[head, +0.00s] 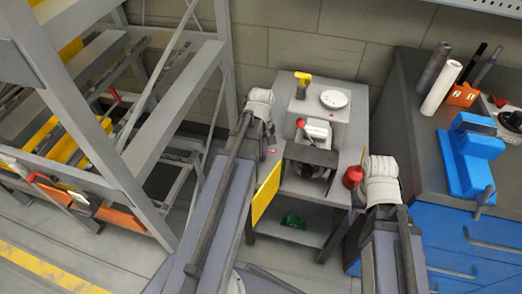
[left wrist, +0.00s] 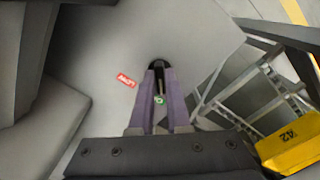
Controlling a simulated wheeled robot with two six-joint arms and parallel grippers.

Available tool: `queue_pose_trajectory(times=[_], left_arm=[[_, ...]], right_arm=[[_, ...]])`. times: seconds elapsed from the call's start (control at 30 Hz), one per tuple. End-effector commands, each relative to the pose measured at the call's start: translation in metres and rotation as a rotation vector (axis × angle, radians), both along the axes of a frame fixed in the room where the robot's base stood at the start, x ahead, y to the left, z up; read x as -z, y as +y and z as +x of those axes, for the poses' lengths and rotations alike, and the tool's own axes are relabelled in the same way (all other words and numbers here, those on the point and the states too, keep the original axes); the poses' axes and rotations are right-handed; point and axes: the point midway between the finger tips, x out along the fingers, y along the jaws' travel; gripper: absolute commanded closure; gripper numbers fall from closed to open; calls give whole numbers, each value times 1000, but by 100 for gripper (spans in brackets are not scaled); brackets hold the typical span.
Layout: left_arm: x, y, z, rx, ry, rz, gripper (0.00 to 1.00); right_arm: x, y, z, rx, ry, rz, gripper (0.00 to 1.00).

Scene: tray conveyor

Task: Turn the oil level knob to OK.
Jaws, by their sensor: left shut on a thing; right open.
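The oil level knob (left wrist: 159,65) is black and stands on a grey panel in the left wrist view. My left gripper (left wrist: 159,72) is shut on it, one purple finger on each side, hiding much of it. A red LOW label (left wrist: 126,80) lies left of the fingers, and a small green label (left wrist: 159,100) shows between them. A pale strip between the fingers runs toward the green label; I cannot tell if it is the pointer. In the head view my left gripper (head: 268,138) is at the grey machine's left side. My right gripper (head: 364,170) is open at its right.
A red item (head: 352,177) is close to my right gripper. The grey machine stand (head: 320,207) carries a white dial (head: 334,99) and a yellow-handled item (head: 303,78). A blue vise (head: 470,153) is on the right bench. A grey rack (head: 178,95) stands at the left.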

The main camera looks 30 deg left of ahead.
Motion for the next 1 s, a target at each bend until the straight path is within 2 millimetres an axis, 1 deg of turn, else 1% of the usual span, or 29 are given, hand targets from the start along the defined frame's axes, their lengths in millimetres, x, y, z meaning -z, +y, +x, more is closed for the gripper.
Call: queue_pose_trajectory(times=[0.27,0.67,0.7,0.93,0.97,1.0], left_arm=[[0,0,0,-53,0,0,100],[0,0,0,-59,0,0,100],[0,0,0,-59,0,0,84],[0,0,0,-58,0,0,58],[0,0,0,-58,0,0,55],[0,0,0,-57,0,0,55]], right_arm=[[0,0,0,0,0,0,50],[0,0,0,0,0,0,50],[0,0,0,0,0,0,50],[0,0,0,0,0,0,50],[0,0,0,0,0,0,50],[0,0,0,0,0,0,50]])
